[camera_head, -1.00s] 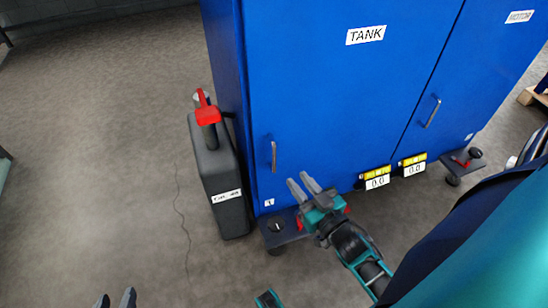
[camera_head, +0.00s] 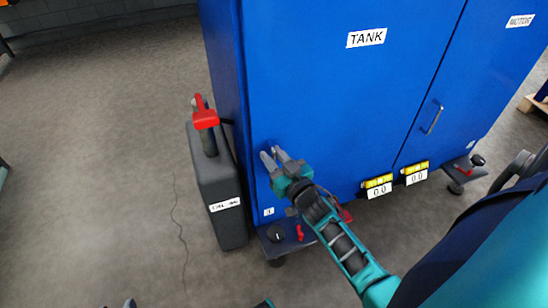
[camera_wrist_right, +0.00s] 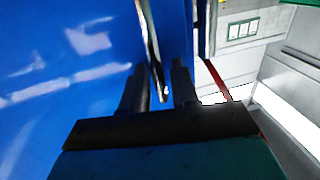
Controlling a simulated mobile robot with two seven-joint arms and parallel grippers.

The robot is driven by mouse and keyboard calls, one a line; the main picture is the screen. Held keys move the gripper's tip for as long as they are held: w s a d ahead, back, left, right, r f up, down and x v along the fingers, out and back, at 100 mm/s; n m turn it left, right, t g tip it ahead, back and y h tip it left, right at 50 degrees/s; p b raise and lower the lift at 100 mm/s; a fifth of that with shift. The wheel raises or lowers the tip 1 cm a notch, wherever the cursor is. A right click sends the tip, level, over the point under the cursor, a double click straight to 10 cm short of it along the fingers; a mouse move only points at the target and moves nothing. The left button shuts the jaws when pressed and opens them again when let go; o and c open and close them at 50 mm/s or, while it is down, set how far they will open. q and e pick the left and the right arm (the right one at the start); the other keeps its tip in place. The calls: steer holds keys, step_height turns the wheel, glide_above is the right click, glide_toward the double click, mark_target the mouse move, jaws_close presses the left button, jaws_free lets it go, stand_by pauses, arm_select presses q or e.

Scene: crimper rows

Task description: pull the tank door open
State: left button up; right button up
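The blue tank door (camera_head: 330,110), labelled TANK, is closed flush with the cabinet front. Its bar handle is almost hidden behind my right gripper (camera_head: 274,156) in the head view. In the right wrist view the metal handle (camera_wrist_right: 150,45) runs down between the two dark fingers of my right gripper (camera_wrist_right: 160,88). The fingers stand apart with gaps showing beside the handle, so the gripper is open around it. Only a fingertip of my left gripper (camera_head: 130,303) shows at the bottom edge of the head view, away from the cabinet.
A dark grey canister (camera_head: 218,185) with a red-topped nozzle (camera_head: 204,115) stands against the cabinet's left side. The motor door (camera_head: 480,80) with its own handle (camera_head: 432,118) is to the right. Yellow-topped counters (camera_head: 379,187) sit along the lower edge.

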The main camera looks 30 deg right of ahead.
jaws_close()
steer(key=shift+s, duration=0.1)
stand_by(0.4)
